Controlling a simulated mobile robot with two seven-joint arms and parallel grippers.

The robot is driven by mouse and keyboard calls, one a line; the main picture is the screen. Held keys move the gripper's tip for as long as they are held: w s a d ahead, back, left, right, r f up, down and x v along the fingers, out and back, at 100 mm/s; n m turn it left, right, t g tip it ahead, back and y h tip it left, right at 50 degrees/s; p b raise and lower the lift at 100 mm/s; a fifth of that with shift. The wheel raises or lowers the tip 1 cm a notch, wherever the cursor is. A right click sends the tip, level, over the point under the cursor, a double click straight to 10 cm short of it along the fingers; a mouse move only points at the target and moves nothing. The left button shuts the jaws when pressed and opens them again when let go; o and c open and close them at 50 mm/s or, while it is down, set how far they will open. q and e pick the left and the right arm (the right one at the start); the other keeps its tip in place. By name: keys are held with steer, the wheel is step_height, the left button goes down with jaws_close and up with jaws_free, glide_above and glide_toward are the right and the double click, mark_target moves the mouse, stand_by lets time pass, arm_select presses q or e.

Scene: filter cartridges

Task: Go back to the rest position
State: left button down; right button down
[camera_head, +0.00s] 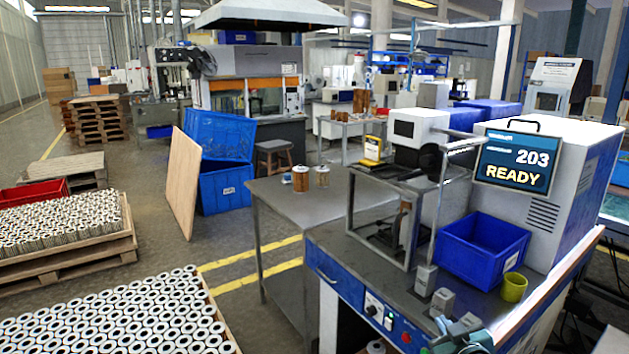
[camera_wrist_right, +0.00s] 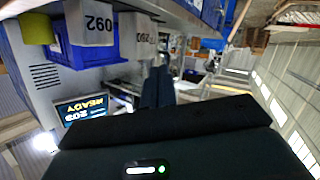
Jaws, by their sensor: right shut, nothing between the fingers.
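My right gripper (camera_head: 455,326) is at the bottom edge of the head view, in front of the machine bench. Its dark fingers (camera_wrist_right: 157,88) point away in the right wrist view, shut and empty. My left gripper is not in view.
The bench (camera_head: 340,245) carries a test machine with a screen (camera_head: 515,162) reading "203 READY", a blue bin (camera_head: 482,250), a yellow-green cup (camera_head: 513,287) and grey blocks (camera_head: 426,279) (camera_head: 442,302) close to the right gripper. Cartridge pallets (camera_head: 110,318) stand at left; open floor lies between.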

steer(key=s+a+f+g+y, duration=0.1)
steer(key=s+a+f, duration=0.3)
steer(key=s, duration=0.6)
steer(key=s+a+f+g+y, duration=0.1)
steer(key=s+a+f, duration=0.3)
steer(key=s, duration=0.6)
steer(key=s+a+f+g+y, duration=0.1)
steer(key=s+a+f, duration=0.3)
steer(key=s, duration=0.6)
steer(key=shift+a+m+g, duration=0.4)
steer(key=shift+a+g, duration=0.3)
steer(key=shift+g, duration=0.1)
